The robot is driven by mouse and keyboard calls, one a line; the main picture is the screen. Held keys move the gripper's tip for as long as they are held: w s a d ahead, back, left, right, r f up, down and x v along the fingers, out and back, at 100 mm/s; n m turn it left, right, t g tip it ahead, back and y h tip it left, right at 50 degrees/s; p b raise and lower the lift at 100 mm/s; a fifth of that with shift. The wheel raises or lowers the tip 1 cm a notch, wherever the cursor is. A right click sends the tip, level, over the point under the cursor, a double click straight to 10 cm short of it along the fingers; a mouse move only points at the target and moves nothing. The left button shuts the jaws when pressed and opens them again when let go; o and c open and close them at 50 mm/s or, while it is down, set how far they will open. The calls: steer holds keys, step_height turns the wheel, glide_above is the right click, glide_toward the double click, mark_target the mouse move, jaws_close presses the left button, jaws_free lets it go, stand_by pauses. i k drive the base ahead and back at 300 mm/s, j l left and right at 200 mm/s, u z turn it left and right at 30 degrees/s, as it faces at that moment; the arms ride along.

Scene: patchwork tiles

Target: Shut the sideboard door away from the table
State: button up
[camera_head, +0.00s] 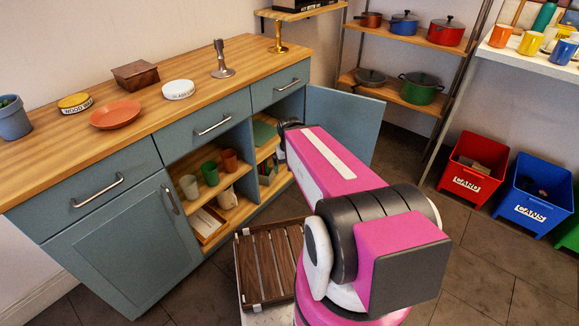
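The blue-grey sideboard (137,160) with a wooden top stands along the wall on the left. Its right door (343,127) is swung wide open and sticks out to the right of the cabinet. Its left door (125,238) sits shut, with a dark vertical handle (170,200). The middle bay is open and shows its shelves. My arm reaches from the lower right toward the open right bay, and its far end overlaps the open door's near side. My gripper's fingers do not show; they are hidden behind the arm or out of view.
Cups (210,173) stand on the sideboard's inner shelf. A slatted wooden crate (268,262) is close in front, left of my arm. A pot rack (405,95) stands behind the open door. Red (473,168) and blue (535,195) bins stand at right.

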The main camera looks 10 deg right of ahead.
mark_target(353, 121)
steer(key=l+u, duration=0.1)
steer(key=u, duration=0.5)
steer(key=k+l+u, duration=0.15)
steer(key=l+u, duration=0.2)
steer(key=k+l+u, duration=0.35)
steer(key=l, duration=0.2)
steer(key=k+l+u, duration=0.15)
steer(key=l+u, duration=0.2)
steer(key=k+l+u, duration=0.1)
steer(key=k+l, duration=0.75)
steer(key=k+l+z, duration=0.1)
steer(key=z, duration=0.35)
steer(key=l+z, duration=0.2)
steer(key=z, duration=0.25)
